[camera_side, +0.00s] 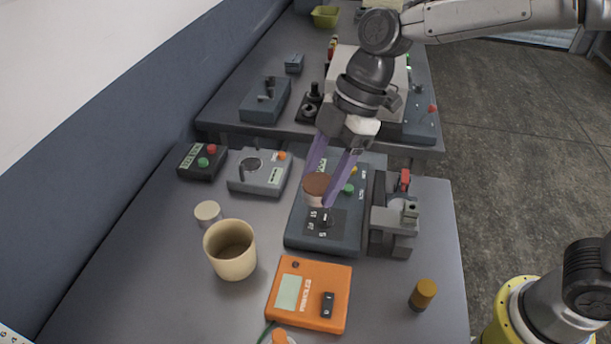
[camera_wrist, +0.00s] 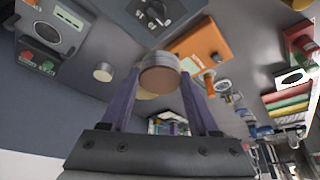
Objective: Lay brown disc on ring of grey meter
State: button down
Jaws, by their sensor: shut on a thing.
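The brown disc (camera_side: 317,182) has a brown top and a paler side. My gripper (camera_side: 318,192), with purple fingers, is shut on it and holds it over the blue-grey control box (camera_side: 297,236) in the side view. In the wrist view the disc (camera_wrist: 160,77) sits between the fingertips of my gripper (camera_wrist: 160,75). The grey meter (camera_side: 261,177) lies to the left of and behind the disc in the side view. Its dark ring (camera_side: 251,165) is on top, and I see nothing resting on it.
A dark box (camera_side: 202,161) with red and green buttons stands left of the meter. A small pale cylinder (camera_side: 208,213), a beige cup (camera_side: 230,250) and an orange multimeter (camera_side: 309,293) stand nearer the front. A grey clamp fixture (camera_side: 393,225) is on the right, with a brown cylinder (camera_side: 423,294) in front.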

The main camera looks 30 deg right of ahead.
jog(key=shift+d+m, duration=0.1)
jog(key=shift+m, duration=0.3)
jog(key=w+r+m+t, duration=0.2)
jog(key=w+m, duration=0.2)
jog(key=m+t+h, duration=0.2)
jog(key=m+h, duration=0.1)
jog(key=m, duration=0.5)
send_over(247, 164)
jog(key=s, duration=0.1)
notch_tip(247, 164, down, 4)
jog(key=shift+d+f, duration=0.25)
jog(key=shift+f, duration=1.45)
jog(key=shift+d+f, duration=0.2)
jog(key=shift+f, duration=1.5)
jog(key=shift+f, duration=0.6)
jog(key=shift+c, duration=0.3)
grip_release()
jog(key=shift+a, duration=0.15)
jog(key=shift+s, duration=0.15)
